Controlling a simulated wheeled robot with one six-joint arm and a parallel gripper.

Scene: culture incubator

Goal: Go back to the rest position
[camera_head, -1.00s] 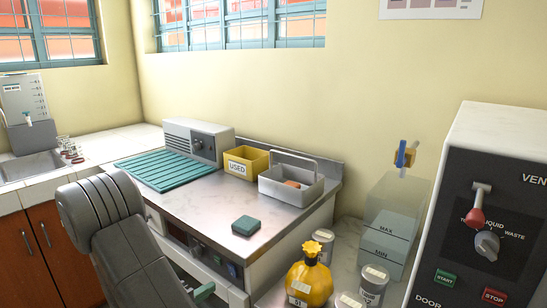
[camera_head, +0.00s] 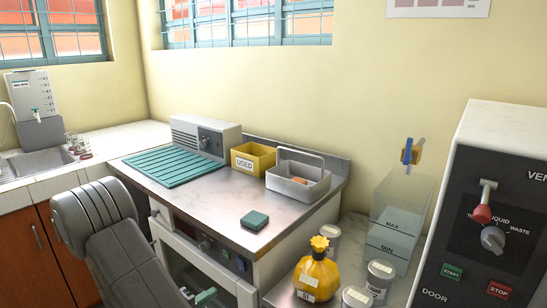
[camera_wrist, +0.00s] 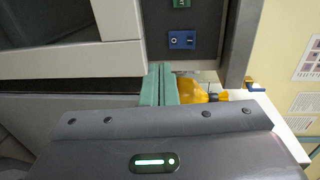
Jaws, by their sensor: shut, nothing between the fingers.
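My gripper shows in the wrist view as two teal fingers (camera_wrist: 160,72) pressed together, with nothing between them. In the head view only a small green finger part (camera_head: 205,297) shows at the bottom edge, beside my grey arm, which hides the rest. The arm is folded in front of the incubator (camera_head: 205,262), below the metal worktop. The fingers appear clear of the incubator front in the wrist view, though the exact gap cannot be told.
On the worktop (camera_head: 205,205) are a teal sponge-like block (camera_head: 255,220), a yellow USED bin (camera_head: 253,160) and a grey basket (camera_head: 292,187). A yellow bottle (camera_head: 316,278) and several grey jars stand lower right. A control panel (camera_head: 488,225) stands at right.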

